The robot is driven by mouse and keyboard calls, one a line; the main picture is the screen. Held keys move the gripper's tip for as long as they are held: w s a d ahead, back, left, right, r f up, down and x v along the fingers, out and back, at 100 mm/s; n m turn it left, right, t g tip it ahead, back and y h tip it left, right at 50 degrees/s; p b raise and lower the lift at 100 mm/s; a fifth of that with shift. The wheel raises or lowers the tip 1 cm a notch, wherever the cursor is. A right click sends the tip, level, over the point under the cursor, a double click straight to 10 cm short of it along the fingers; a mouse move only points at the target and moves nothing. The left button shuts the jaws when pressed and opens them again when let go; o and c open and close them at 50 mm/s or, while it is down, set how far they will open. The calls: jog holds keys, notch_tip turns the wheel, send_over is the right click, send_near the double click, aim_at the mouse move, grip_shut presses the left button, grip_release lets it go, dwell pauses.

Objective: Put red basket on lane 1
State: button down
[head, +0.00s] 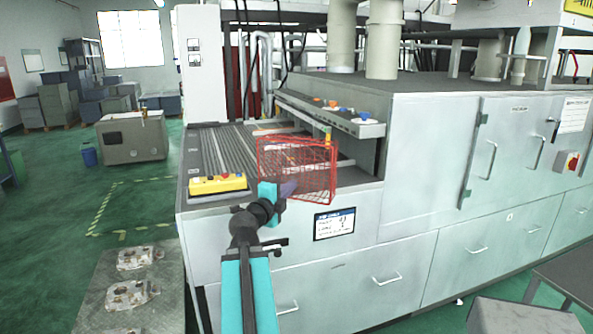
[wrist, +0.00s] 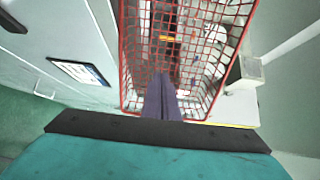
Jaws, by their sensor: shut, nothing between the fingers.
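The red wire basket (head: 318,165) stands at the front end of the machine's loading deck (head: 215,150), at its right side. Its red mesh also shows large in the wrist view (wrist: 205,50). My gripper (head: 289,188) is at the basket's near side, with its dark fingers together and nothing between them. In the wrist view the shut fingers (wrist: 162,95) point at the basket and overlap its lower edge; I cannot tell whether they touch it. The deck has long grooved lanes running back into the machine. I cannot read any lane number.
A yellow control box (head: 218,184) sits on the deck's front left corner. A shelf (head: 345,124) with coloured buttons runs along the deck's right side. A display (head: 334,223) is on the front panel. A table (head: 90,315) with several castings stands at lower left.

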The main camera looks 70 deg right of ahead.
aim_at(287, 168)
jog(key=p, duration=0.2)
jog(key=shift+d+r+p, duration=0.1)
jog(key=shift+d+p, duration=0.1)
jog(key=shift+p, duration=0.1)
jog(key=d+p, duration=0.1)
jog(key=d, duration=0.1)
jog(key=d+p, duration=0.1)
jog(key=d, duration=0.2)
jog(key=d+p, duration=0.2)
jog(key=shift+s+d, duration=0.35)
jog(key=shift+d, duration=0.05)
jog(key=shift+w+d+p, duration=0.5)
jog(key=shift+w+d, duration=0.75)
jog(key=shift+d, duration=0.1)
jog(key=shift+d, duration=0.1)
jog(key=shift+w+d+p, duration=0.55)
jog(key=shift+w+d, duration=0.7)
jog(key=shift+d, duration=0.25)
jog(key=shift+w+d+p, duration=0.55)
jog(key=shift+w+d, duration=0.7)
jog(key=shift+d, duration=0.2)
jog(key=shift+a, duration=0.1)
